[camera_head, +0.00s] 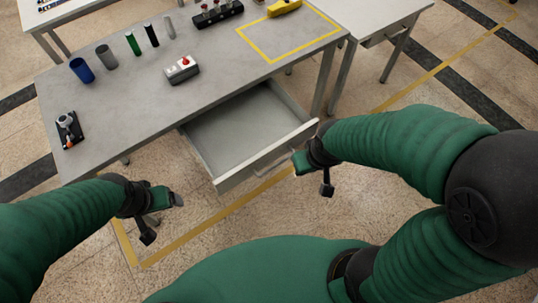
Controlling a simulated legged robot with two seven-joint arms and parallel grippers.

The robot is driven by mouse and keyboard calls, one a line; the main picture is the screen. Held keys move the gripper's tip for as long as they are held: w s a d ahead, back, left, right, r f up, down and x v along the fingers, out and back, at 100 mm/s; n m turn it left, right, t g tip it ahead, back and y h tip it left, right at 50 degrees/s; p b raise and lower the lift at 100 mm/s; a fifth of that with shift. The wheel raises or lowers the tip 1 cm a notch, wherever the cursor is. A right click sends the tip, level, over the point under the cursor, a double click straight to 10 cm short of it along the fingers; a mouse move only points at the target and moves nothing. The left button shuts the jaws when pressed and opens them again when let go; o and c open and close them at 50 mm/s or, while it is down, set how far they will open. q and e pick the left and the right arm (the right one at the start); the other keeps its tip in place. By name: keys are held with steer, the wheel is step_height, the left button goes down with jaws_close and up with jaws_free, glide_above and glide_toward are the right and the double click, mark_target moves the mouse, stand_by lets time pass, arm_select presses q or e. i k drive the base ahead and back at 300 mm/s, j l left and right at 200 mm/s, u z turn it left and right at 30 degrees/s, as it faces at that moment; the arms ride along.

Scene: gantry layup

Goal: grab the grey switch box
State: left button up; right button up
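The grey switch box (182,70) sits on the grey table top, a small light box with a dark base and a red knob on top. It stands near the middle of the table, behind the open drawer, and nothing touches it. My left gripper (164,218) is in front of the table at the lower left, its fingers apart and empty. My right gripper (311,175) is beside the front right corner of the drawer, with its fingers apart and empty. Both grippers are well away from the box.
The table's drawer (244,134) is pulled out and empty. A black device (69,130) lies at left. A yellow object (284,7) lies by a yellow taped square (291,47).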

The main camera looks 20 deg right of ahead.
mark_target(176, 73)
steer(key=i+u, duration=0.45)
steer(key=i+l+u, duration=0.3)
steer(key=i+u, duration=0.15)
steer(key=u, duration=0.75)
